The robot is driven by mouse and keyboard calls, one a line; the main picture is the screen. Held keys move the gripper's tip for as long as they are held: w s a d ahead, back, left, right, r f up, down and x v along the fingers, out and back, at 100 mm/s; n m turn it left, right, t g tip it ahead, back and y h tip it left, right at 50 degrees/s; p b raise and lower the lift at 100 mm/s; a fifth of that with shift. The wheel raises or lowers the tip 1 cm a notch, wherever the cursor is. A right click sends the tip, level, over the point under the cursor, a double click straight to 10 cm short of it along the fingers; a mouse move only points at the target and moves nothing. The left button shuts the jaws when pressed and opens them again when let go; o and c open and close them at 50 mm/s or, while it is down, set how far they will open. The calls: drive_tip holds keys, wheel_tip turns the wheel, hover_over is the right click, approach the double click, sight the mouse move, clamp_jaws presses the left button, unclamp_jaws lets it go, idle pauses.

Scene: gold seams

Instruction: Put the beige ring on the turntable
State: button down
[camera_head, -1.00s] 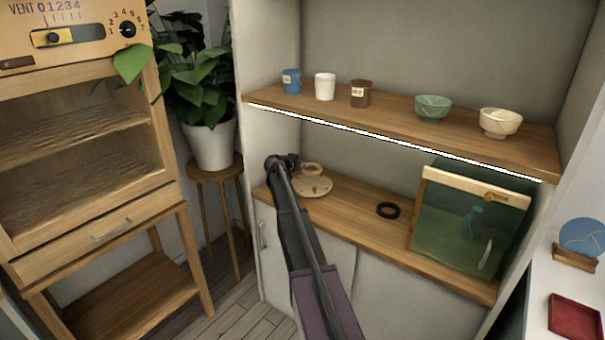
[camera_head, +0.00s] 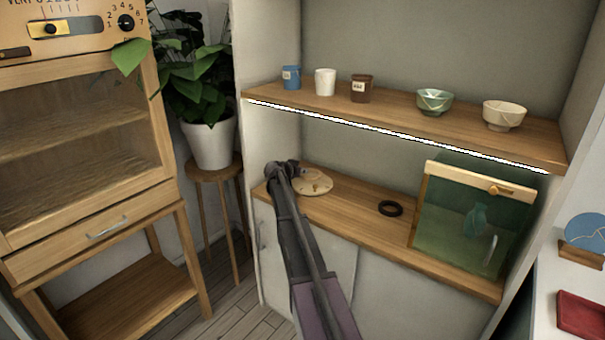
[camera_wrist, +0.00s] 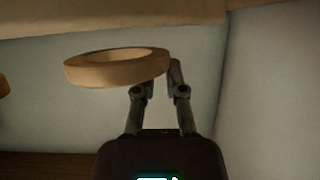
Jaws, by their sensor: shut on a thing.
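The beige ring (camera_wrist: 90,75) is in my gripper (camera_wrist: 162,75) in the wrist view. The fingers are shut on the ring's right side, and the rest of it sticks out to the left. In the head view my gripper (camera_head: 291,167) is at the left end of the lower counter, and the ring is not distinguishable there. The turntable (camera_head: 316,184), a round pale wooden disc with a small dark mark on top, lies on the counter just right of my gripper. Its left part is hidden behind my arm.
A black ring (camera_head: 390,208) lies on the counter (camera_head: 350,207). A green glass case (camera_head: 470,225) stands at its right end. Cups and bowls line the shelf (camera_head: 390,108) above. A potted plant (camera_head: 212,145) stands left.

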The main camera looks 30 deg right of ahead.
drive_tip(key=shift+f+b, duration=0.25)
drive_tip(key=shift+b, duration=0.1)
drive_tip(key=shift+s+a+f+b, duration=0.1)
drive_tip(key=shift+s+b, duration=0.25)
drive_tip(key=c, duration=0.7)
unclamp_jaws()
drive_tip(key=shift+s, duration=0.1)
drive_tip(key=shift+f, duration=0.1)
drive_tip(key=shift+r+p, duration=0.25)
drive_tip(key=shift+p, duration=0.15)
drive_tip(key=shift+r+p, duration=0.2)
drive_tip(key=shift+p, duration=0.1)
drive_tip(key=p+v, duration=0.1)
drive_tip(key=v, duration=0.2)
drive_tip(key=p+v, duration=0.2)
drive_tip(key=v, duration=0.2)
drive_tip(key=p+v, duration=0.1)
drive_tip(key=v, duration=0.3)
drive_tip(key=shift+w+a+r+p, duration=0.2)
drive_tip(key=shift+w+a+p, duration=0.05)
drive_tip(key=shift+a+p, duration=0.1)
